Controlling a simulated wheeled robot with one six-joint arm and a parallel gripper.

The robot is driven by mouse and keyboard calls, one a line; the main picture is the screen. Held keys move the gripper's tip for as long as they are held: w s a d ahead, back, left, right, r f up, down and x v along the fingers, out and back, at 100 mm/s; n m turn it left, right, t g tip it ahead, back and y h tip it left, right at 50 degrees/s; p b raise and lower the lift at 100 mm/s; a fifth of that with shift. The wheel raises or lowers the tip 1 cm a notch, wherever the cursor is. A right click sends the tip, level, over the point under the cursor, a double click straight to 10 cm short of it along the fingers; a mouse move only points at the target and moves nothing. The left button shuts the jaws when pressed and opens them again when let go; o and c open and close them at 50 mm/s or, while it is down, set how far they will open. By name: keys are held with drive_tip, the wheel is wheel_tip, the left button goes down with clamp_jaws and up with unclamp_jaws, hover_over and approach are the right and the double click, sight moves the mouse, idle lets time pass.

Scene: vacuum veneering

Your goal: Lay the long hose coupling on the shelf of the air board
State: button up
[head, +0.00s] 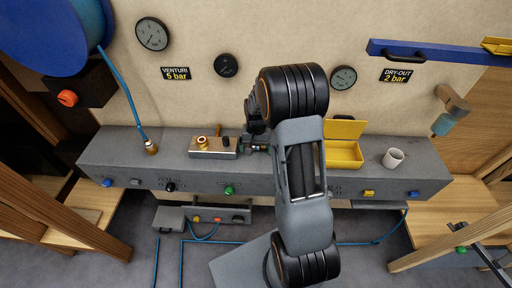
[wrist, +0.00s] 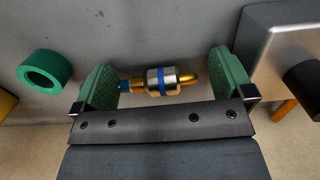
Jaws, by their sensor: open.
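A hose coupling (wrist: 162,81) with a steel body, blue band and brass tip lies between the green fingers of my gripper (wrist: 165,78) in the wrist view. The fingers are open, with gaps on both sides; the left finger is close to its dark blue end. It appears to lie on the grey shelf, though I cannot tell if it fully rests there. In the head view my gripper (head: 262,146) is low over the grey shelf (head: 120,152) of the air board (head: 200,100), and my arm hides most of the coupling.
A metal block (head: 213,153) with a brass fitting stands left of my gripper in the head view. A green ring (wrist: 45,72) lies beyond the left finger in the wrist view. A yellow bin (head: 345,155) and white cup (head: 393,158) stand right. A blue hose (head: 122,85) hangs left.

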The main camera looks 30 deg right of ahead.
wheel_tip(320, 180, up, 12)
drive_tip(key=s+a+r+n+t+p, duration=0.1)
drive_tip(key=s+a+r+n+t, duration=0.1)
drive_tip(key=s+a, duration=0.3)
drive_tip(key=s+a+r+n+t+p, duration=0.1)
drive_tip(key=s+a+r+n+t, duration=0.1)
drive_tip(key=s, duration=0.9)
drive_tip(key=shift+s+a+r+n, duration=0.35)
drive_tip(key=shift+a+r+n, duration=0.55)
drive_tip(key=shift+a+r, duration=0.6)
drive_tip(key=shift+d+r, duration=0.1)
drive_tip(key=shift+d, duration=0.05)
